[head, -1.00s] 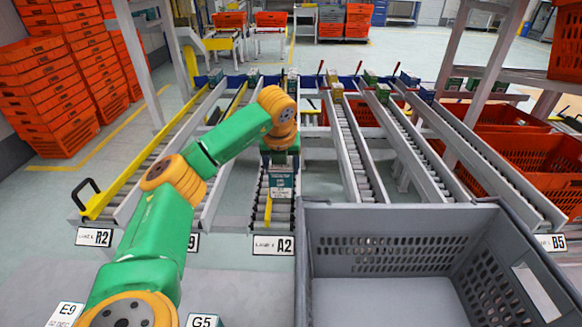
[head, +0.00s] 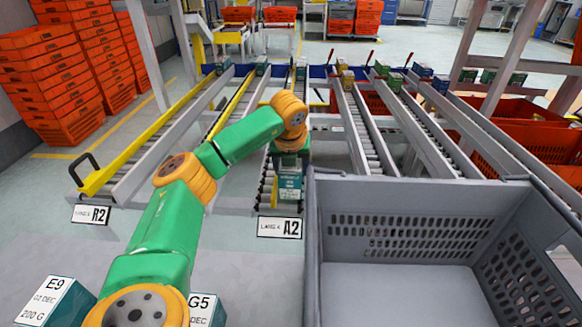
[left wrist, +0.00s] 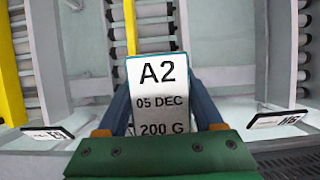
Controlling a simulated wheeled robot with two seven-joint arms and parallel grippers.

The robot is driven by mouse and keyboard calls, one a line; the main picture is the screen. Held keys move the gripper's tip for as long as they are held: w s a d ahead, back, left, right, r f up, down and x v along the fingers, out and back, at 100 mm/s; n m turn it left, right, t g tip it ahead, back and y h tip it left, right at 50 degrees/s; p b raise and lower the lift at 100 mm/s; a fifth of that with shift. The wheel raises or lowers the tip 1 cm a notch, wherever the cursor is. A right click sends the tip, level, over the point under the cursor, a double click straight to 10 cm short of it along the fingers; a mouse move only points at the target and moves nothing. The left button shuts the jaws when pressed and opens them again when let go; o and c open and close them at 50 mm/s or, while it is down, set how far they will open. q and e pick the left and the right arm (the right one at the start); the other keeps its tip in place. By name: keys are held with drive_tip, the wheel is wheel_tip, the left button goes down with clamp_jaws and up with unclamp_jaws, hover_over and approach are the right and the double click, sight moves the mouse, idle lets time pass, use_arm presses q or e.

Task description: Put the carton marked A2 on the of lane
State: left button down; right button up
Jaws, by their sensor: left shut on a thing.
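My left gripper (head: 290,158) is shut on a small carton (head: 290,185). The carton has a teal front with a white label in the head view. The left wrist view shows its white face (left wrist: 157,95) reading A2, 05 DEC, 200 G, between the blue fingers (left wrist: 160,112). The gripper and carton are over the near end of the roller lane (head: 267,180) behind the sign A2 (head: 279,228). I cannot tell whether the carton touches the rollers. My right gripper is not in view.
A grey crate (head: 420,200) stands just right of the lane. Cartons E9 (head: 55,302) and G5 (head: 205,310) are at the front left. A yellow-railed lane marked R2 (head: 90,214) runs on the left. Several small cartons sit at the lanes' far ends.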

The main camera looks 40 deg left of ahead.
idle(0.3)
use_arm(q)
unclamp_jaws()
drive_tip(key=shift+v, duration=3.6)
drive_tip(key=shift+d, duration=0.1)
